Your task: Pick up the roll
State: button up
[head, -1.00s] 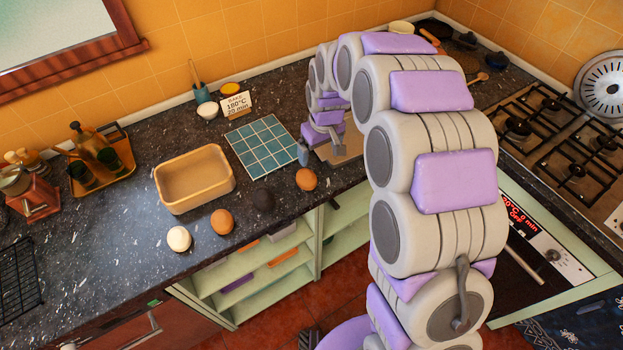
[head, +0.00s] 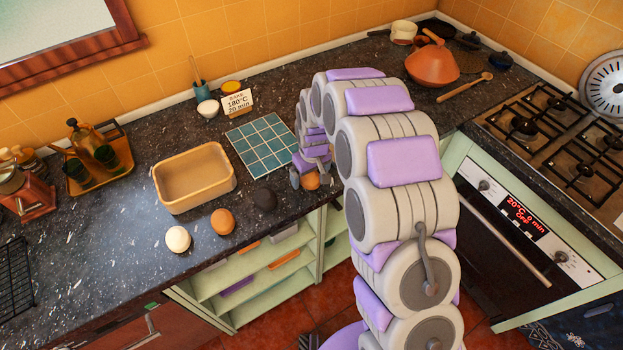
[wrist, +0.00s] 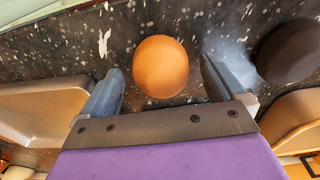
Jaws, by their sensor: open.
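An orange-brown roll (head: 311,182) sits on the dark counter at the right end of a row of rolls. My gripper (head: 309,179) is lowered over it, with a finger on either side. In the wrist view the roll (wrist: 160,66) lies between the two open fingers (wrist: 160,75), with a visible gap on both sides. A nearly black roll (head: 264,198) is next to it and also shows in the wrist view (wrist: 290,52), just outside one finger. Another brown roll (head: 222,221) and a pale roll (head: 178,239) lie farther left.
A tan baking dish (head: 163,187) stands behind the rolls. A blue tiled mat (head: 262,145) lies behind my gripper. The counter's front edge is close by, above open green shelves (head: 240,270). An orange tagine (head: 433,66) and stove are at right.

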jog(key=shift+a, duration=0.7)
jog(key=shift+c, duration=0.4)
jog(key=shift+d+r, duration=0.1)
jog(key=shift+d, duration=1.1)
jog(key=c, duration=0.6)
jog(key=shift+a, duration=0.35)
jog(key=c, duration=0.3)
jog(key=shift+a, duration=0.6)
jog(key=shift+c, duration=0.7)
jog(key=shift+d, duration=0.1)
